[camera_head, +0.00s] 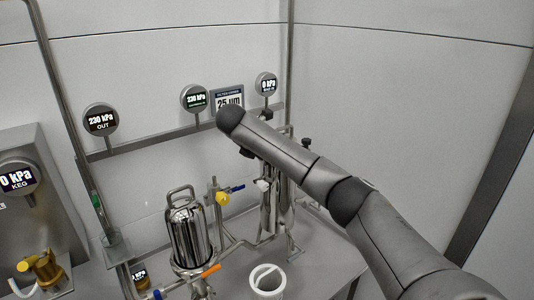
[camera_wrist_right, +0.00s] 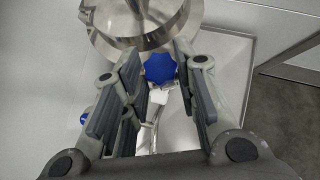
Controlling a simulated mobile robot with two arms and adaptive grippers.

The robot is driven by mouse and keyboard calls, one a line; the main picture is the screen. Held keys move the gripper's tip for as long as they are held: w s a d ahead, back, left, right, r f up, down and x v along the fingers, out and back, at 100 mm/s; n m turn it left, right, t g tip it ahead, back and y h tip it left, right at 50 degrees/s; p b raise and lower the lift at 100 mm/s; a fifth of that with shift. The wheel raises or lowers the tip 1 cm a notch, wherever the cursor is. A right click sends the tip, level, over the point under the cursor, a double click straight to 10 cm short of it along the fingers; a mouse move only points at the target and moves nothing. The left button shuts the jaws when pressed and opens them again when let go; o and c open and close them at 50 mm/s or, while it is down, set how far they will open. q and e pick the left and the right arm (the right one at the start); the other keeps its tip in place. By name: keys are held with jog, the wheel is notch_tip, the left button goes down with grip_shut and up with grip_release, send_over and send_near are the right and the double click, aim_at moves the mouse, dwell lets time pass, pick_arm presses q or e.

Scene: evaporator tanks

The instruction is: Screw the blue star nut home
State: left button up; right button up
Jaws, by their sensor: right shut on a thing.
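The blue star nut (camera_wrist_right: 160,68) sits between the fingertips of my right gripper (camera_wrist_right: 161,72), which is shut on it. A white part (camera_wrist_right: 157,97) shows just beside the nut, and a shiny round steel vessel or clamp (camera_wrist_right: 135,22) lies right behind it. How far the nut is threaded on cannot be told. In the head view my right arm reaches in from the right and hides the nut. My left gripper is not in view.
A steel filter housing (camera_head: 190,235) with a handle on top stands left of my arm. A white open cup (camera_head: 266,281) stands at the front. A valve with a blue lever (camera_head: 237,188) and an orange-handled valve (camera_head: 211,271) are near. Gauges, including the OUT gauge (camera_head: 101,119), line the back rail.

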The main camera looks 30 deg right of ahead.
jog(key=shift+f, duration=0.1)
jog(key=o, duration=1.1)
jog(key=shift+s, duration=0.1)
jog(key=shift+c, duration=0.2)
jog(key=v, duration=1.2)
